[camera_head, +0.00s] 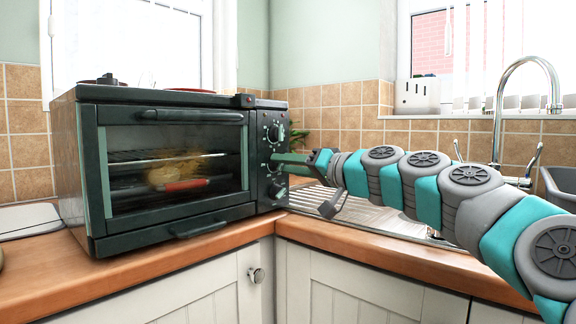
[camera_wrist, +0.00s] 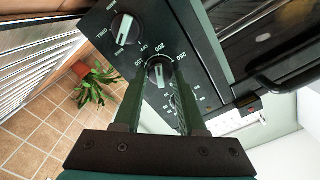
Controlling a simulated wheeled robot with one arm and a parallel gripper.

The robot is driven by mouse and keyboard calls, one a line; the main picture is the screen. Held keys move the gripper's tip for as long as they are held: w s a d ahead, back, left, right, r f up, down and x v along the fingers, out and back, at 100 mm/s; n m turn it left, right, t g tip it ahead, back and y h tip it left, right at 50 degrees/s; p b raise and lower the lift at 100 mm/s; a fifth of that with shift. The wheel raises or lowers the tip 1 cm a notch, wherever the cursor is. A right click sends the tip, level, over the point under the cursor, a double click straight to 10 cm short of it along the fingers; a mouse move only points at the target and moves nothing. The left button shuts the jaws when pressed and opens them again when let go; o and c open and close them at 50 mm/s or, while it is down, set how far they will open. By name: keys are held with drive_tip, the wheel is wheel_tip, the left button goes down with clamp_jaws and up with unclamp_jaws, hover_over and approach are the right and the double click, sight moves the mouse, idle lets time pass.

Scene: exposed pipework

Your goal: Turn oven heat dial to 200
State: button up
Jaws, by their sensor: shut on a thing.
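The oven (camera_head: 170,160) is a dark toaster oven on the left counter, with a column of dials on its right side panel. My gripper (camera_wrist: 159,76) is shut on the heat dial (camera_wrist: 160,73), a round dark dial with a pale pointer bar, with one finger on each side of it. Numbers that look like 150, 200 and 250 ring this dial. The pointer bar stands roughly upright in the wrist view, near the 200 side; its exact reading is too small to tell. In the head view my gripper (camera_head: 276,161) reaches the panel's middle and hides this dial.
An upper dial (camera_wrist: 125,29) sits beside the held one, and a lower dial (camera_head: 277,189) shows in the head view. The oven door (camera_head: 175,165) is shut, with food behind its glass. A steel sink drainer (camera_head: 370,215) and tap (camera_head: 500,110) lie to the right.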

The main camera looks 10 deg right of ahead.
clamp_jaws()
drive_tip(key=shift+m, duration=0.3)
drive_tip(key=o, duration=0.8)
unclamp_jaws()
drive_tip(key=shift+o, duration=0.2)
drive_tip(key=shift+s+d, duration=0.1)
drive_tip(key=v, duration=0.7)
drive_tip(key=shift+s+b, duration=0.25)
drive_tip(key=shift+b, duration=0.2)
